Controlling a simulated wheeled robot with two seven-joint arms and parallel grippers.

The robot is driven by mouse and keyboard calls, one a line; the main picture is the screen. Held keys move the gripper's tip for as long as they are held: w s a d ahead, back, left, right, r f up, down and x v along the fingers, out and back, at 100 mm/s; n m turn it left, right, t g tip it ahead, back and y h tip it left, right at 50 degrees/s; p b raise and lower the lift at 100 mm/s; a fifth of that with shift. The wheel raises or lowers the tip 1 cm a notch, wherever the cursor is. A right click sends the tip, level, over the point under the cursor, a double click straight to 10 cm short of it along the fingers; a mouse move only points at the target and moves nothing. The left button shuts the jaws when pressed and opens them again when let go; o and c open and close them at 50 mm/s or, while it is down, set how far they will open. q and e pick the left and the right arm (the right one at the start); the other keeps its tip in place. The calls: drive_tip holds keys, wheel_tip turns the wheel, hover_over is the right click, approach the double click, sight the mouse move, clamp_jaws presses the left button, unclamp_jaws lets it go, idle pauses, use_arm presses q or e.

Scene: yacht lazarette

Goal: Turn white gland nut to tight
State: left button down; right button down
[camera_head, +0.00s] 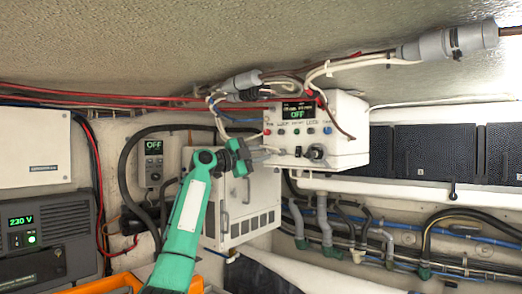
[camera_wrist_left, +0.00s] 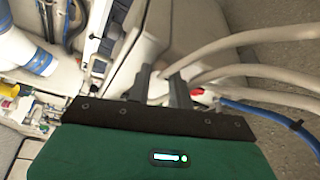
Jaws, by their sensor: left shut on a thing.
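My left gripper (camera_head: 262,149) reaches from below to the left side of the white control box (camera_head: 347,131), which has a small display reading OFF. The wrist view shows the two dark fingers of my left gripper (camera_wrist_left: 163,86) close together, shut on a small white part (camera_wrist_left: 158,90), which I take to be the white gland nut. The fingers cover most of it, so its turn position cannot be told. In the head view the nut is too small and hidden to make out. My right gripper is in neither view.
Thick white cables (camera_wrist_left: 235,78) run close beside the fingers, with a blue hose (camera_wrist_left: 255,112) near them. Red cables (camera_head: 150,100) cross above my arm. A 230 V unit (camera_head: 45,240) is at the lower left.

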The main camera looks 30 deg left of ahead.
use_arm(q)
drive_tip(key=shift+r+m+g+p, duration=0.1)
drive_tip(key=shift+m+g+p, duration=0.3)
drive_tip(key=shift+m, duration=0.6)
drive_tip(key=c, duration=1.3)
unclamp_jaws()
drive_tip(key=shift+o, duration=0.2)
